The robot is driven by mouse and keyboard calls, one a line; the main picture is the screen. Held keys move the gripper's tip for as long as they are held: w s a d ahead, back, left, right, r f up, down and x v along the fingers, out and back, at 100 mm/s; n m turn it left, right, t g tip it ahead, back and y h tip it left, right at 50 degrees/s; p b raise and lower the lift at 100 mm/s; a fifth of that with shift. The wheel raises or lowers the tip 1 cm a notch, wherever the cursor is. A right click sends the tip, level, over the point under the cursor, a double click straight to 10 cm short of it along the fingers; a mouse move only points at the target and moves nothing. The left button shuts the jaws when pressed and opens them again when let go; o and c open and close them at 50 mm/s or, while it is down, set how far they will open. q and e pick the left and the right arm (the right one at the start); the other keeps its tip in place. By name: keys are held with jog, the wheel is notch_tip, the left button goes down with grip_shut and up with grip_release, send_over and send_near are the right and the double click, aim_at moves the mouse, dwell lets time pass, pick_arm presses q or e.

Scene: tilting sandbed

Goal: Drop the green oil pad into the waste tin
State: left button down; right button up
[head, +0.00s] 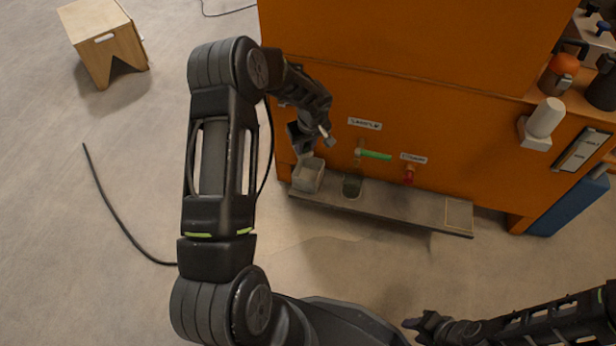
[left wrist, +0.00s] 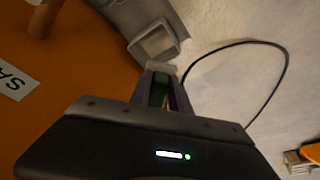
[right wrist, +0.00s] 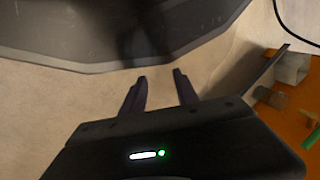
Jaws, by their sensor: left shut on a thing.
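The waste tin appears to be the square, open grey container (head: 308,175) at the left end of the shelf; its open top also shows in the left wrist view (left wrist: 156,42). My left gripper (head: 304,154) points down just above the tin. In the left wrist view its fingers (left wrist: 160,75) are shut on a narrow dark green thing (left wrist: 171,97), which looks like the green oil pad. The fingers hide most of it. My right gripper (head: 408,323) is low in the head view, away from the shelf. Its fingers (right wrist: 158,78) are apart and empty.
The narrow grey shelf (head: 400,212) runs along the orange cabinet (head: 400,90). A glass jar (head: 352,186) stands right of the tin, below a green-handled tap (head: 375,155). A red tap (head: 409,174) is further right. A wooden stool (head: 105,45) stands far left.

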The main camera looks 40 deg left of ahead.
aim_at(306, 155)
pick_arm(q)
jog(key=shift+f+b, duration=2.75)
jog(key=shift+b, duration=0.55)
jog(key=c, duration=1.1)
grip_release()
jog(key=shift+c, duration=0.2)
jog(key=shift+r, duration=0.1)
jog(key=p+v, duration=0.4)
jog(key=v, duration=0.2)
jog(key=shift+r, duration=0.35)
jog(key=shift+s+d+r, duration=0.15)
jog(key=shift+d+r, duration=0.05)
jog(key=shift+r, duration=0.3)
